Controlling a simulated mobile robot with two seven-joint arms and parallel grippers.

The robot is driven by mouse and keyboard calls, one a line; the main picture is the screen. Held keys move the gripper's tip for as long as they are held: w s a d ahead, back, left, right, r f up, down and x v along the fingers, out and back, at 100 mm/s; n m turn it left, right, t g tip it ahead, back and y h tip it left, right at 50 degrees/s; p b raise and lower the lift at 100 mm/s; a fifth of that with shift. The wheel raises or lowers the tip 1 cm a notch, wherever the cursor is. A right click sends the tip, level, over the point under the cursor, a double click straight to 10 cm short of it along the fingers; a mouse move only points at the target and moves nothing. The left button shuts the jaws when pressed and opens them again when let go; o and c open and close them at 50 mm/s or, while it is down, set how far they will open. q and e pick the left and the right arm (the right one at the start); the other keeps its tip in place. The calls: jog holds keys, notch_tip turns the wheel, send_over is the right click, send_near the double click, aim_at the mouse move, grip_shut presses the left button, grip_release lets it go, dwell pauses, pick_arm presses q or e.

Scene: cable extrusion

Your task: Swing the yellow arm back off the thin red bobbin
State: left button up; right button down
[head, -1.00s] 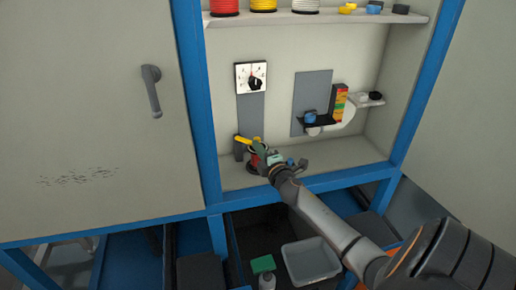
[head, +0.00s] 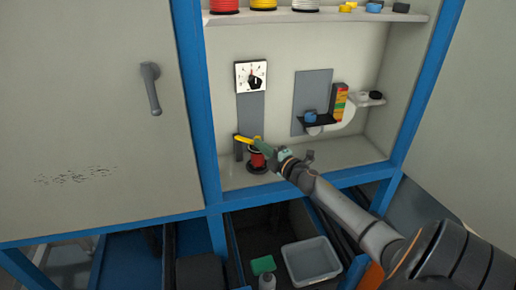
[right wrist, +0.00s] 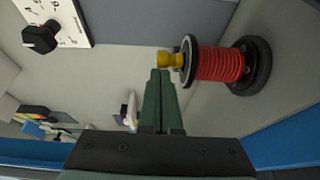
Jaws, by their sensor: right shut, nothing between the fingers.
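The thin red bobbin (head: 257,160) stands upright on the cabinet's lower ledge, with dark flanges. The yellow arm (head: 245,139) reaches from the grey upright strip to above the bobbin. In the right wrist view, the yellow arm's end (right wrist: 168,60) sits at the top end of the red bobbin (right wrist: 218,64). My right gripper (head: 261,146) is shut and empty. Its green fingertips (right wrist: 160,74) are close beside the yellow end; I cannot tell whether they touch it. My left gripper is out of view.
A dial (head: 251,76) is above the bobbin. A black holder (head: 318,121) with a blue piece is to the right. Spools and small caps line the upper shelf (head: 325,17). Blue frame posts flank the opening. A grey bin (head: 311,261) is below.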

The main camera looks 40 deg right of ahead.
jog(key=shift+w+d+f+n+y+b, duration=0.15)
jog(key=shift+d+n+y+b, duration=0.25)
jog(key=shift+d+b, duration=0.65)
jog(key=shift+w+d+f+n+y+b, duration=0.1)
jog(key=shift+w+d+n+y+b, duration=0.05)
jog(key=shift+d+n+y+b, duration=0.8)
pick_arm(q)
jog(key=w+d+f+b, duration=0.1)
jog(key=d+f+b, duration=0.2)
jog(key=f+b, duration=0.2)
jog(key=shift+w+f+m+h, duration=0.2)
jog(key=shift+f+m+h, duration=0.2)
pick_arm(e)
jog(key=shift+n+y, duration=0.25)
jog(key=shift+y, duration=0.7)
jog(key=d, duration=0.1)
jog(key=w+d, duration=0.2)
jog(key=shift+w+d+r, duration=0.2)
jog(key=shift+w+r, duration=0.05)
jog(key=shift+r, duration=0.05)
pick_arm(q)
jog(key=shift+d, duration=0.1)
pick_arm(e)
jog(key=shift+s, duration=0.1)
